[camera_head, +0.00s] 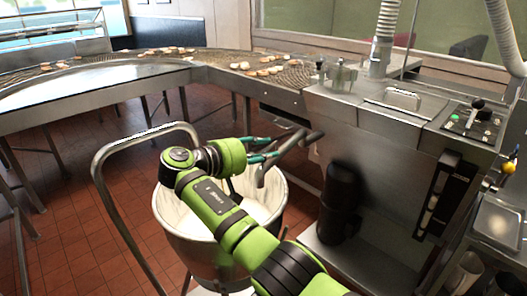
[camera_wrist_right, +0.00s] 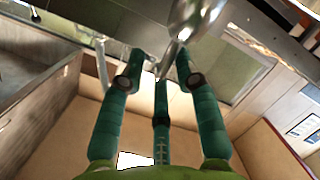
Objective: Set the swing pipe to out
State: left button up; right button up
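The grey metal swing pipe (camera_head: 296,146) juts from the front of the steel machine, over the right side of a steel bowl. My right gripper (camera_head: 272,150) has teal fingers and reaches the pipe from the left. In the right wrist view, the fingertips (camera_wrist_right: 160,62) stand apart with a gap between them. A shiny metal piece (camera_wrist_right: 195,18), seemingly the pipe, lies just beyond the tips. I cannot tell whether a finger touches it. My left gripper is not in view.
The steel bowl (camera_head: 186,232) holds pale glaze and has a curved tubular handle (camera_head: 104,160) at left. The steel machine (camera_head: 365,125) with a control panel (camera_head: 470,122) stands at right. A conveyor (camera_head: 130,72) with pastries runs behind. Tiled floor is open at left.

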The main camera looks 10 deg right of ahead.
jog(key=v, duration=0.7)
